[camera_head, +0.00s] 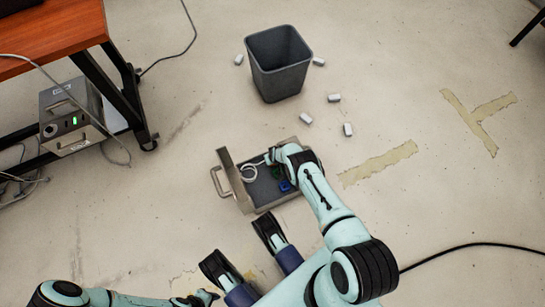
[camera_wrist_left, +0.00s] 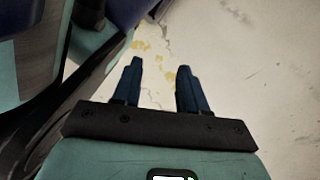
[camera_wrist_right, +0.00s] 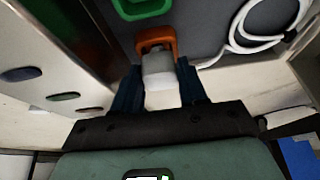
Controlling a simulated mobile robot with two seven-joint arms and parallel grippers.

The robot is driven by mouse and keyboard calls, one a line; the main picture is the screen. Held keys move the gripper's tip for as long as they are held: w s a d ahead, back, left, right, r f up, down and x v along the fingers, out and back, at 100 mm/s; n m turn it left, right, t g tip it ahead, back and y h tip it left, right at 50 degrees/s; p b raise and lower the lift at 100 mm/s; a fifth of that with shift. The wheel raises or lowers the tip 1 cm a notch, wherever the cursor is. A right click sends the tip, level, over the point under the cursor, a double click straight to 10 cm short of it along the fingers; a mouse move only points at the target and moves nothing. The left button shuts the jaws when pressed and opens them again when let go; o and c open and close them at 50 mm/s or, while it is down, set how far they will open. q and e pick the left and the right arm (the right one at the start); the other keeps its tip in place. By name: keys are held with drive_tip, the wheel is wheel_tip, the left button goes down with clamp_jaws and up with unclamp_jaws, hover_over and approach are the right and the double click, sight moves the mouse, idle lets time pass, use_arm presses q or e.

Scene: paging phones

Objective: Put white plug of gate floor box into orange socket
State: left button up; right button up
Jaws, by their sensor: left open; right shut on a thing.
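The open grey floor box (camera_head: 262,207) lies on the floor, with a white cable (camera_head: 249,172) coiled inside. In the right wrist view, my right gripper (camera_wrist_right: 158,72) is shut on the white plug (camera_wrist_right: 158,68). The plug's front end is at the orange socket (camera_wrist_right: 156,38) and overlaps it; I cannot tell how deep it sits. A green socket (camera_wrist_right: 142,8) lies beyond it. In the head view my right arm hides the orange socket and the plug. My left gripper (camera_wrist_left: 160,78) is open and empty above the floor.
A blue socket (camera_head: 285,186) is in the box. A grey bin (camera_head: 279,65) stands behind, with several small white pieces around it. A wooden table (camera_head: 50,35) and a grey device (camera_head: 72,115) are at the left. Floor to the right is mostly clear.

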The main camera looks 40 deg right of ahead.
drive_tip(key=shift+f, duration=0.35)
drive_tip(key=o, duration=1.2)
drive_tip(key=shift+c, duration=0.2)
use_arm(q)
drive_tip(key=w+d+r+t+p, duration=0.2)
drive_tip(key=w+r+t+p, duration=0.2)
drive_tip(key=w+r+p, duration=0.5)
drive_tip(key=shift+d+r+m+g, duration=0.15)
drive_tip(key=shift+d+r+m, duration=0.2)
drive_tip(key=shift+r, duration=0.3)
drive_tip(key=shift+d+r+m+g, duration=0.15)
drive_tip(key=shift+d+r, duration=0.3)
drive_tip(key=shift+r, duration=0.2)
use_arm(e)
drive_tip(key=v, duration=1.3)
drive_tip(key=shift+r, duration=0.15)
